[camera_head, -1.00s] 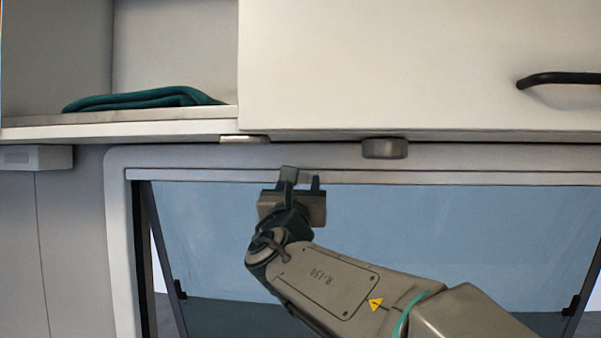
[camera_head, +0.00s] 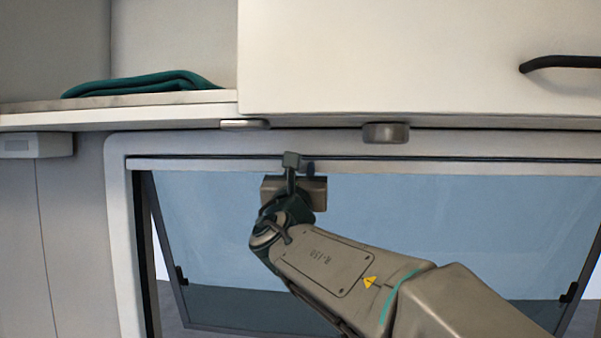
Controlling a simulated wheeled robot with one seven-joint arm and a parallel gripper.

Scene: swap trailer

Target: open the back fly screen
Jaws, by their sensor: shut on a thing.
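The fly screen shows only as a thin pale bar (camera_head: 450,167) along the top of the window opening, with a narrow dark line just above it. I cannot make out any mesh. My gripper (camera_head: 300,166) is at this bar, left of the middle of the window, with its fingers pointing up. It is shut on the bar. The fingers cover the part of the bar between them. The tilted bluish window pane (camera_head: 420,235) shows below the bar, behind my arm.
A white cupboard front (camera_head: 400,60) with a black handle (camera_head: 562,63) hangs above the window. A folded green cloth (camera_head: 145,84) lies on the shelf (camera_head: 170,118) at the upper left.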

